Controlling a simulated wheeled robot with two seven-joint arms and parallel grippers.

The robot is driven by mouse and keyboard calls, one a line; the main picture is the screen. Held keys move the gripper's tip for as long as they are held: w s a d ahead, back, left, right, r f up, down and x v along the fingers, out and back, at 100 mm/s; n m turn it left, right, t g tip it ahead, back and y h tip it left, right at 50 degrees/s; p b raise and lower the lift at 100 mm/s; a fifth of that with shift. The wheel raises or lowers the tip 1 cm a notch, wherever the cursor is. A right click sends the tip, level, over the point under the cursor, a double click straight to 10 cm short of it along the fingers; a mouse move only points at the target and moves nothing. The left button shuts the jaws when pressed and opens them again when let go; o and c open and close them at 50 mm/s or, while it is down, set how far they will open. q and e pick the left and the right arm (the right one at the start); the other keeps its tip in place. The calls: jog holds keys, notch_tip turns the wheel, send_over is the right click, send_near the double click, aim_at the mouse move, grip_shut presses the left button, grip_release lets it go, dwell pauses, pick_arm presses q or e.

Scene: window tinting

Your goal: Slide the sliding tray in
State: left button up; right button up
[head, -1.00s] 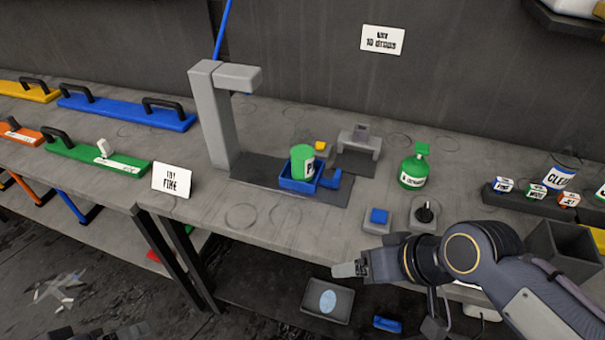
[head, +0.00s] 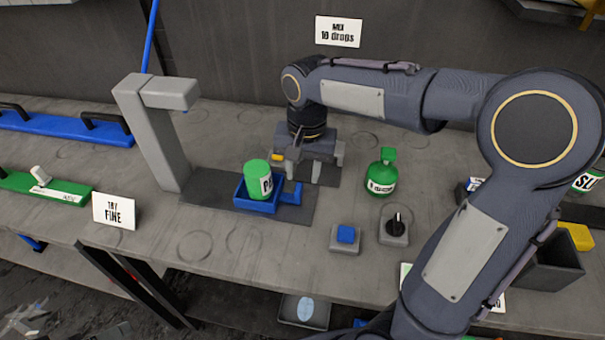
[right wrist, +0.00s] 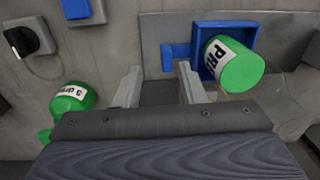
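The blue sliding tray (head: 250,204) sits on a dark plate on the bench, in front of the grey post. It holds a green can with a white label (head: 259,178), tilted in the picture. The tray's blue handle (head: 292,193) sticks out on its right side. My right gripper (head: 314,172) points down just behind and right of the handle, its fingers apart and empty. In the right wrist view the open fingers (right wrist: 159,74) are near the handle (right wrist: 176,54); contact is not clear. My left gripper is out of view.
A grey post with an overhanging arm (head: 155,130) stands left of the tray. A green bottle (head: 382,172), a blue button (head: 347,234) and a black knob (head: 398,222) are to the right. A "TRY FINE" card (head: 114,211) stands at the front left.

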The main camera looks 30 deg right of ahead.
aim_at(299, 187)
jog(key=shift+w+f, duration=0.2)
jog(key=shift+w, duration=0.35)
jog(key=shift+w+f, duration=0.15)
jog(key=shift+w, duration=0.4)
jog(key=shift+w+f, duration=0.1)
jog(key=shift+f, duration=3.75)
grip_shut()
